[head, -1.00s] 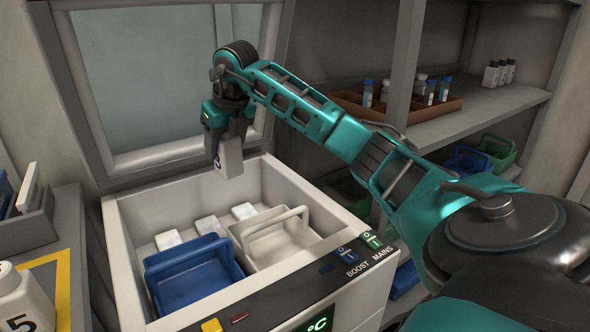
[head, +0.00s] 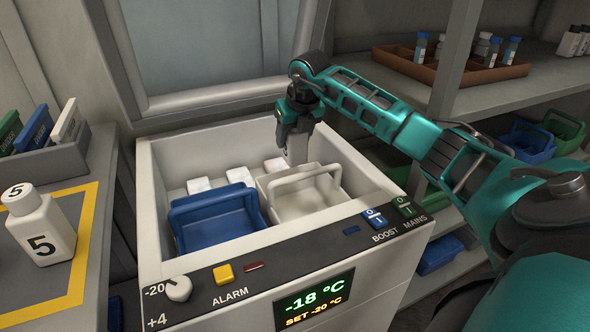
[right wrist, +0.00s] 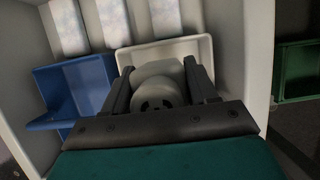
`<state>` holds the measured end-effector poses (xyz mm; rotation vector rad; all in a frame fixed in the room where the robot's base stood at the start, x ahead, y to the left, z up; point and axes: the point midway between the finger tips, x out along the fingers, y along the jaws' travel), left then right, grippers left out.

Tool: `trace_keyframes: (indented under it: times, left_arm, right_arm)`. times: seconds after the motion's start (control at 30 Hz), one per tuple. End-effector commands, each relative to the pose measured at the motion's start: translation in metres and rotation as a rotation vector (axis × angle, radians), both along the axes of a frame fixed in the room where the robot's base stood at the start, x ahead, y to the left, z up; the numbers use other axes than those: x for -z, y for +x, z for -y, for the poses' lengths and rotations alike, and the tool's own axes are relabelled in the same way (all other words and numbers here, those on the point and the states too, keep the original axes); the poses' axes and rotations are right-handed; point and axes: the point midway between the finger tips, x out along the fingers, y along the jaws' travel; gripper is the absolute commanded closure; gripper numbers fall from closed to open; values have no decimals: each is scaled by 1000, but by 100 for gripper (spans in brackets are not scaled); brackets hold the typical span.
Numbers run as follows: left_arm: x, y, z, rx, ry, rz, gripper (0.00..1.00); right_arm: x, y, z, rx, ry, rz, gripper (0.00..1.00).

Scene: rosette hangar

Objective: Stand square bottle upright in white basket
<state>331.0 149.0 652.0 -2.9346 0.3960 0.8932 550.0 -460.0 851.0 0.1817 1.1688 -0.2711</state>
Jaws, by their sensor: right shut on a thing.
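My right gripper (head: 297,125) is shut on the pale square bottle (head: 298,150), above the back part of the white basket (head: 307,205). The bottle hangs roughly upright, and its lower end appears to reach down near or into the basket. I cannot tell whether it touches the basket floor. In the right wrist view the bottle (right wrist: 158,90) is between the two fingers (right wrist: 160,88), with the white basket (right wrist: 205,46) around and beyond it. The basket stands inside the open chest, its handle raised at the front. My left gripper is not in view.
A blue basket (head: 215,225) stands left of the white one in the chest (head: 150,190). White packs (head: 240,175) lie behind them. A bottle marked 5 (head: 41,228) stands on the left counter. A shelf (head: 500,95) with a brown tray (head: 440,70) is at the right.

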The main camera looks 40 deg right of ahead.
Motion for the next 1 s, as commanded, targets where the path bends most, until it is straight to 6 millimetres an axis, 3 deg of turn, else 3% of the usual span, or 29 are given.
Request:
trace_keyframes:
  times: [0.03, 0.1, 0.37, 0.6, 1.0]
  left_arm:
    - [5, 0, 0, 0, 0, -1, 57]
    - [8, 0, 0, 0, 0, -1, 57]
    - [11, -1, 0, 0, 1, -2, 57]
    - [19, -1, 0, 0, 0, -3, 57]
    - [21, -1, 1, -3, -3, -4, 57]
  right_arm:
    - [16, 0, 0, 0, 1, -2, 80]
    - [29, 0, 0, 0, 1, -1, 80]
    - [50, 0, 0, 0, 1, 1, 80]
    - [84, 0, -1, -2, 2, -1, 80]
    - [91, 1, 0, -1, 0, 2, 80]
